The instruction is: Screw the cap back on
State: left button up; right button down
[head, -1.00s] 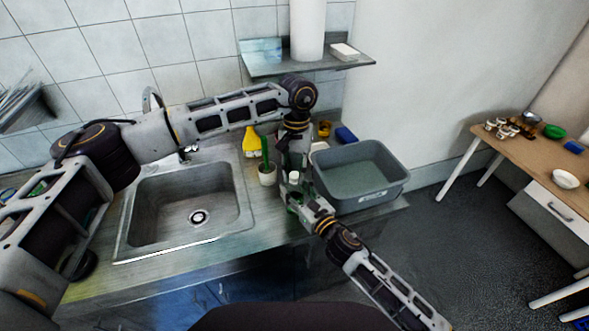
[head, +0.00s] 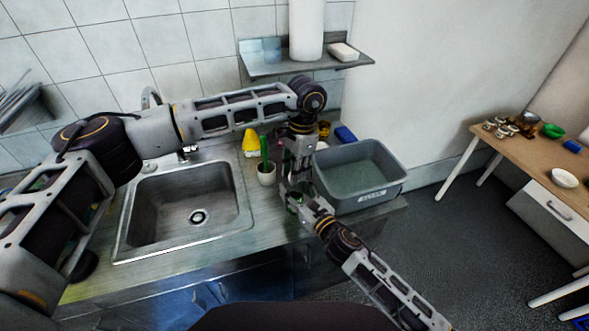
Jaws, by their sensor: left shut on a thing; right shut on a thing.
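My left gripper (head: 298,178) points straight down at the counter, between the plant pot and the grey bin. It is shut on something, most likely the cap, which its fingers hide. My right gripper (head: 292,196) reaches in from the lower right, just below the left one, and is shut on a green bottle (head: 294,200). Only a small green part of the bottle shows between the fingers. The two grippers are very close, one above the other. I cannot tell whether the cap touches the bottle's neck.
A grey bin (head: 345,196) stands close on the right. A white pot with a green plant (head: 266,175) and a yellow bottle (head: 250,143) stand just left and behind. The sink (head: 185,205) is further left. A shelf (head: 290,66) hangs above.

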dwell(0.3)
pick_arm(q)
jog(key=o, duration=0.7)
jog(key=shift+c, duration=0.2)
jog(key=shift+r, duration=0.1)
jog(key=shift+r, duration=2.15)
jog(key=shift+f, duration=0.1)
jog(key=shift+c, duration=0.4)
